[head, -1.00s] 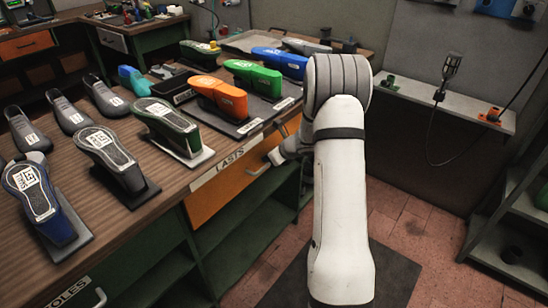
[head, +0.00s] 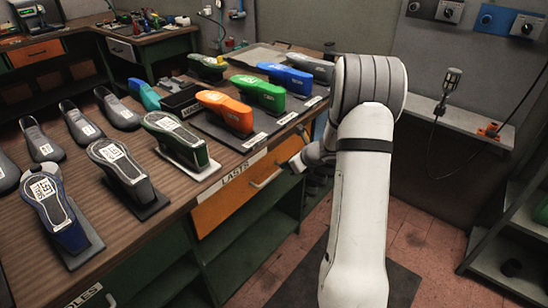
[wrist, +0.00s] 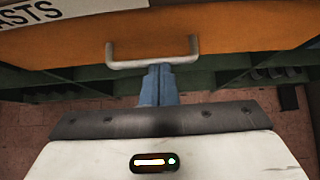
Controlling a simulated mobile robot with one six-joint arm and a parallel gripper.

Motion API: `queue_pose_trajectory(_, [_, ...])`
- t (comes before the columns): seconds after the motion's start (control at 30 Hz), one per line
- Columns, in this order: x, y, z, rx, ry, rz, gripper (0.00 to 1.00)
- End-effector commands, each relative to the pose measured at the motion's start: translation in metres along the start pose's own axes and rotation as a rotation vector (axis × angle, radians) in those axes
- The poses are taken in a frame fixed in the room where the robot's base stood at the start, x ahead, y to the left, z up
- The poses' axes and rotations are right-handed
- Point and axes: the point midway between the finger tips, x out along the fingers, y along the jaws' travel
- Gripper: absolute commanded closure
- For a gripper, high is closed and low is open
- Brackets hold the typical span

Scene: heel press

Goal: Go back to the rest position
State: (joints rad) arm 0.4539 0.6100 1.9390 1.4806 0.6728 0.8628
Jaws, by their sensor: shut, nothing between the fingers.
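My gripper (wrist: 159,84) shows in the wrist view as two blue-grey fingers shut together with nothing between them. The fingertips lie just below the metal handle (wrist: 153,54) of the orange drawer (wrist: 235,36) in the picture; I cannot tell whether they touch it. In the head view my white arm rises at the right of the bench and bends toward the drawer front (head: 240,200), which is closed under the LASTS label. My gripper's fingers are hidden in the head view behind my own arm.
The wooden bench (head: 35,262) carries several shoe lasts, including an orange one (head: 224,108), a green one (head: 258,93) and a blue one (head: 285,77). A grey wall shelf (head: 455,116) and a green rack (head: 510,235) stand at the right. Some red tile floor (head: 415,228) is free.

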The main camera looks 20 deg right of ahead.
Motion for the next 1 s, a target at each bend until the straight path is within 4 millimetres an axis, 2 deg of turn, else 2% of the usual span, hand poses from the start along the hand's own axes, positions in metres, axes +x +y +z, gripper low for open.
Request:
queue_pose_trajectory(0.17, [-0.008, 0.002, 0.002, -0.016, 0.003, 0.005, 1.00])
queue_pose_trajectory(0.27, [-0.016, 0.018, 0.013, -0.110, 0.011, 0.032, 1.00])
queue_pose_trajectory(0.37, [-0.033, 0.052, 0.033, -0.307, 0.029, 0.090, 1.00])
queue_pose_trajectory(0.43, [-0.051, 0.083, 0.046, -0.492, 0.046, 0.142, 1.00])
queue_pose_trajectory(0.6, [-0.097, 0.157, 0.060, -0.963, 0.091, 0.278, 1.00])
queue_pose_trajectory(0.8, [-0.155, 0.228, 0.049, -1.500, 0.152, 0.436, 1.00])
queue_pose_trajectory(1.0, [-0.213, 0.273, 0.020, -2.012, 0.236, 0.594, 1.00])
